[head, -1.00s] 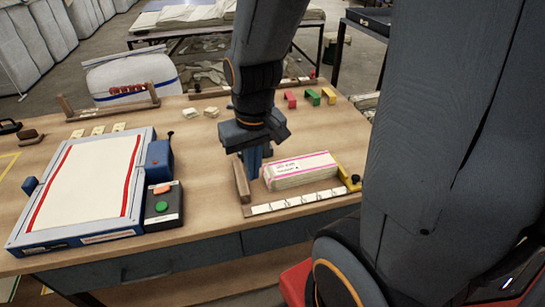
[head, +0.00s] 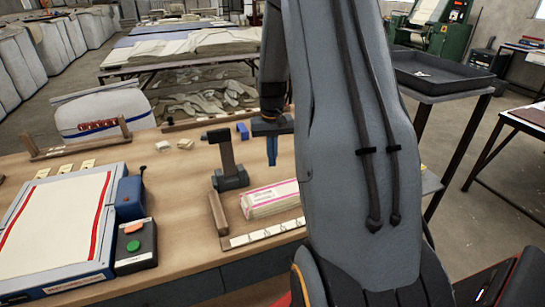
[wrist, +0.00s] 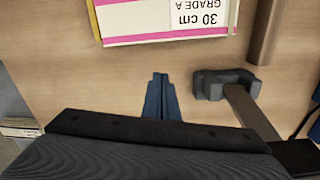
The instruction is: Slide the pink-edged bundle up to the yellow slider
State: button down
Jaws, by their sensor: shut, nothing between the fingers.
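The pink-edged bundle (head: 268,201) lies flat on the table, between a wooden end block (head: 218,213) on its left and my arm on its right. Its pink-edged "30 cm" label shows at the top of the wrist view (wrist: 165,22). My gripper (head: 272,163) is shut and empty, fingers pointing down, behind the bundle and apart from it. The fingertips also show in the wrist view (wrist: 160,80), with bare wood between them and the bundle. The yellow slider is hidden behind my arm in the head view; a thin yellow strip (wrist: 94,20) shows along the bundle's left edge in the wrist view.
A dark tool with an upright handle (head: 228,165) stands left of my gripper. A white numbered scale strip (head: 265,232) runs along the bundle's front. A blue-framed board (head: 58,285) and a box with buttons (head: 135,247) are at the left. The table between is clear.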

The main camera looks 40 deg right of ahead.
aim_at(275, 184)
notch_tip(275, 184, down, 6)
jog(key=shift+s+f+p, duration=0.1)
jog(key=shift+f+p, duration=0.1)
jog(key=shift+p, duration=0.6)
jog(key=s, duration=0.1)
jog(key=s+a+p, duration=0.1)
jog(key=shift+s+a+p, duration=0.25)
jog(key=shift+s+p, duration=0.15)
jog(key=shift+s+a+f, duration=0.15)
jog(key=shift+s+a, duration=0.05)
jog(key=shift+s, duration=0.15)
jog(key=shift+s+a+p, duration=0.35)
jog(key=shift+s+p, duration=0.05)
jog(key=shift+s, duration=0.4)
jog(key=shift+w, duration=0.15)
